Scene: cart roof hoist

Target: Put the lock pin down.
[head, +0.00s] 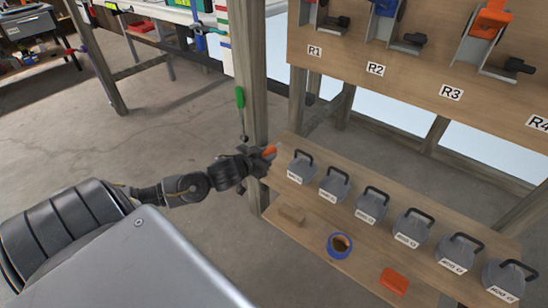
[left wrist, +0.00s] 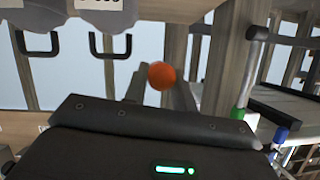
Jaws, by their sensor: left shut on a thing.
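My left gripper (head: 262,160) is shut on the lock pin, whose orange end (head: 269,152) sticks out past the fingers. In the left wrist view the orange round end (left wrist: 161,76) sits between the two fingers; the rest of the pin is hidden. The gripper is beside the wooden post, at the left end of the wooden shelf (head: 318,208). I cannot tell whether the pin touches the shelf or the post. My right gripper is not in view.
Several grey weights with black handles (head: 334,185) stand in a row on the shelf. A blue tape roll (head: 339,245), a wooden block (head: 291,214) and an orange box (head: 394,281) lie in front. A green-handled tool (head: 240,98) hangs by the post. Cleats line the board above.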

